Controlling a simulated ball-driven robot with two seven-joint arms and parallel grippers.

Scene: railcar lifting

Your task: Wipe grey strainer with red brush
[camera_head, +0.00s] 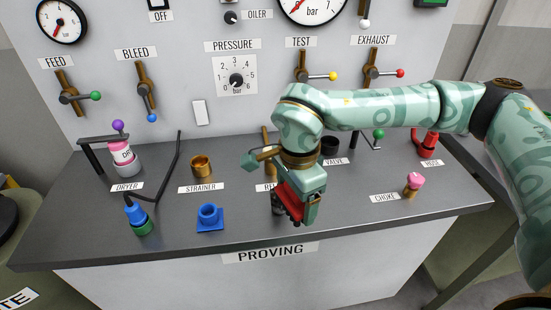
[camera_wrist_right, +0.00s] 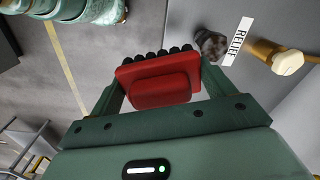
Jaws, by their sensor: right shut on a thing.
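My right gripper (camera_head: 297,205) is shut on the red brush (camera_head: 289,203), low over the front middle of the bench. In the right wrist view the red brush (camera_wrist_right: 160,85) sits between the fingers, its black bristles facing away from the gripper. A dark grey, mottled rounded thing (camera_wrist_right: 212,44), which looks like the grey strainer, stands just beyond the bristles' right end, near the RELIEF label. I cannot tell whether bristles and strainer touch. In the head view the gripper hides most of that spot. My left gripper is not in view.
A brass cup (camera_head: 202,166) stands behind the STRAINER label. A blue fitting (camera_head: 209,217) and a blue-green bottle (camera_head: 138,218) stand front left, near a bent black rod. A pink-topped plug (camera_head: 413,183) stands at right. The front bench between gripper and blue fitting is clear.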

